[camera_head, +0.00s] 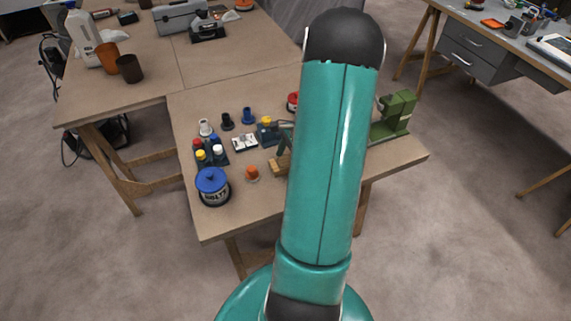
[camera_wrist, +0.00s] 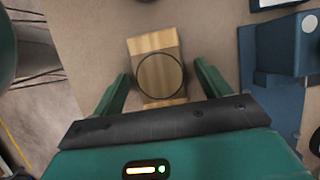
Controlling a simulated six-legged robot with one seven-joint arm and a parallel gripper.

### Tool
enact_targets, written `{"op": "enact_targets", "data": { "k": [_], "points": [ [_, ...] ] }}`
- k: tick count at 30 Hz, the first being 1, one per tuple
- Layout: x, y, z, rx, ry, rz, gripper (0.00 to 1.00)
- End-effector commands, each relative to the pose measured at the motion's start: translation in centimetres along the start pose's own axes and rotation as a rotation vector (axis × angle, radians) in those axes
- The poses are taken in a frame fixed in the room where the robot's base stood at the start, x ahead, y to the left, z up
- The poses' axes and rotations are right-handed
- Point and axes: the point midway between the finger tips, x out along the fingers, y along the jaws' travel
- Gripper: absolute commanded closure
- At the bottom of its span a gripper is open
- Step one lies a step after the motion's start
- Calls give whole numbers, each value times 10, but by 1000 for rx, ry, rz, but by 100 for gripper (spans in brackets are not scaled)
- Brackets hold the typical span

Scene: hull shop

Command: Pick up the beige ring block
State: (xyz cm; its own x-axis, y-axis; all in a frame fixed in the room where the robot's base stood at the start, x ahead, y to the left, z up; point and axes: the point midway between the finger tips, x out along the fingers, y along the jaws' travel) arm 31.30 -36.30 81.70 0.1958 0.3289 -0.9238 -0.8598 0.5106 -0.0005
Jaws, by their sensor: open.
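The beige ring block (camera_wrist: 158,48) shows in the wrist view as a wood-toned block with a round ring outline on its face. My gripper (camera_wrist: 161,70) is open, with one green finger on each side of the block and a gap on both sides. The block's near end comes close to the dark palm bar. I cannot tell the height of the fingers over the table. In the head view a tan block (camera_head: 278,166) sits on the near table, left of my arm, which hides part of it and most of my gripper.
A dark blue object (camera_wrist: 285,50) stands right of the block in the wrist view. On the near table (camera_head: 255,205) are a blue-lidded tin (camera_head: 213,187), an orange-topped piece (camera_head: 252,173), several small bottles and a green stand (camera_head: 396,116) at the right.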

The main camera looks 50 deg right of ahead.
Motion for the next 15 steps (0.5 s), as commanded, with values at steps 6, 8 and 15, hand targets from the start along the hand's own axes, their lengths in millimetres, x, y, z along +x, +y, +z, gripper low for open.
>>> {"op": "enact_targets", "data": {
  "k": [6, 8, 15],
  "points": [
    [3, 0, -1, 0, 0, 0, 24],
    [4, 0, -2, 0, 0, 0, 24],
    [4, 0, -2, 0, 0, 0, 24]
  ]
}}
